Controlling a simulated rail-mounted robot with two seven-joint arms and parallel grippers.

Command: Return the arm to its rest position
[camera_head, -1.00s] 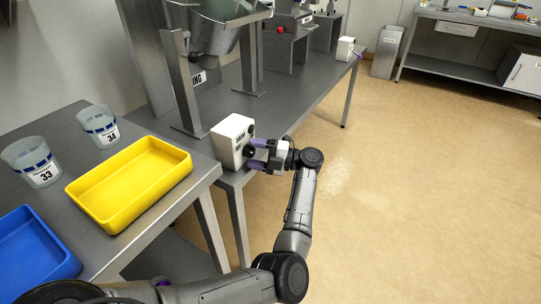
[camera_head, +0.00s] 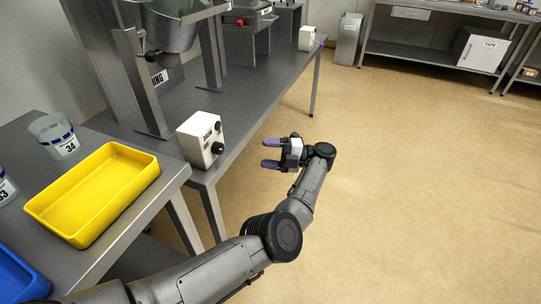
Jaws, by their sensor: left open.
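My left gripper (camera_head: 270,153) is open and empty, with its two purple fingers pointing left. It is over the floor, to the right of the white control box (camera_head: 200,139) and apart from it. The box has black knobs on its front and stands at the edge of the metal table (camera_head: 262,88). My left arm (camera_head: 215,268) comes in from the bottom left and reaches up and to the right. My right gripper is not in view.
A yellow tray (camera_head: 137,163), a blue tray (camera_head: 15,278) and cups marked 34 (camera_head: 55,136) and 33 (camera_head: 5,188) are on the near table. A metal hopper (camera_head: 172,32) stands behind the box. The floor (camera_head: 410,170) to the right is clear.

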